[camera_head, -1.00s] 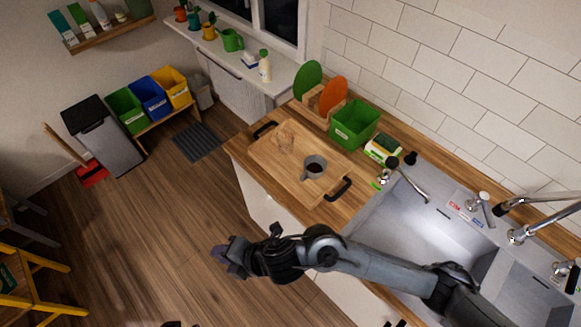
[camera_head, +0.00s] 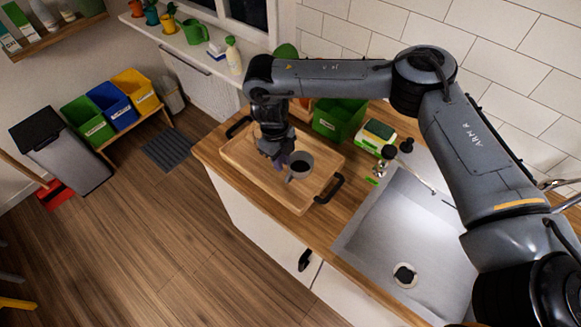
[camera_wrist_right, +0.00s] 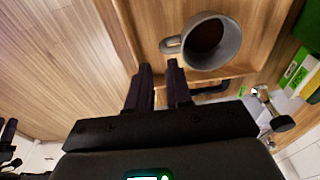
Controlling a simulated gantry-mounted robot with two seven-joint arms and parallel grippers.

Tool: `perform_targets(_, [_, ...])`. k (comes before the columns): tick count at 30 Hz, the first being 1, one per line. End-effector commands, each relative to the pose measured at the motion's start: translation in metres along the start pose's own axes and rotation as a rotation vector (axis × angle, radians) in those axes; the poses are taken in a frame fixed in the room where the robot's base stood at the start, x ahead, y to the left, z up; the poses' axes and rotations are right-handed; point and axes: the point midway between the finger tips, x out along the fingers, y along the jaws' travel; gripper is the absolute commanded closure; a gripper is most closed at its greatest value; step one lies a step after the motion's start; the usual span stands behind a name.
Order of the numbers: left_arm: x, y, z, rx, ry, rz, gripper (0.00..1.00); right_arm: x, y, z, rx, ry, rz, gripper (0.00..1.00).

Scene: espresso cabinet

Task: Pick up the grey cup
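The grey cup (camera_head: 302,160) stands upright on the wooden tray (camera_head: 247,163) on the counter, with dark contents inside. My right gripper (camera_head: 279,158) is low over the tray, just left of the cup. In the right wrist view the cup (camera_wrist_right: 222,54) is beyond the fingertips, its handle turned toward them. The right gripper (camera_wrist_right: 160,68) shows a gap between its fingers, with nothing between them. Whether a finger touches the handle is unclear. A dark gripper part, probably my left gripper (camera_wrist_right: 8,131), shows at the left edge of the wrist view; its fingers are unclear.
A green bin (camera_head: 338,120) and a sponge box (camera_head: 376,136) stand behind the tray. The sink (camera_head: 405,235) lies to the right. The tray's black handle (camera_head: 329,188) is close to the cup. My right arm hides the plate rack partly.

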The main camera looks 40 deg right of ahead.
Motion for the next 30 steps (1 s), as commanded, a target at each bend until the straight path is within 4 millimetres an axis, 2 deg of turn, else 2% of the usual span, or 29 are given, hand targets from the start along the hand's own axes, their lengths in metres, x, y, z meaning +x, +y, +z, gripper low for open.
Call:
perform_targets(5, [0.008,0.000,0.003,-0.001,0.000,0.000,0.61,0.023,-0.004,-0.002,0.005,0.009,-0.001,0.80])
perform_targets(9, [0.007,0.000,0.002,-0.001,0.000,-0.001,0.61,0.038,-0.004,-0.002,0.004,0.007,-0.003,0.80])
perform_targets(19, [0.006,0.000,0.002,-0.001,0.000,-0.001,0.61,0.059,-0.005,-0.002,0.004,0.006,-0.003,0.80])
perform_targets(27, [0.003,0.000,0.001,-0.001,0.000,-0.001,0.61,0.093,-0.006,-0.004,0.005,0.006,-0.003,0.80])
perform_targets(30, [0.003,0.000,0.001,-0.001,0.000,-0.001,0.61,0.100,-0.006,-0.004,0.005,0.005,-0.003,0.80])
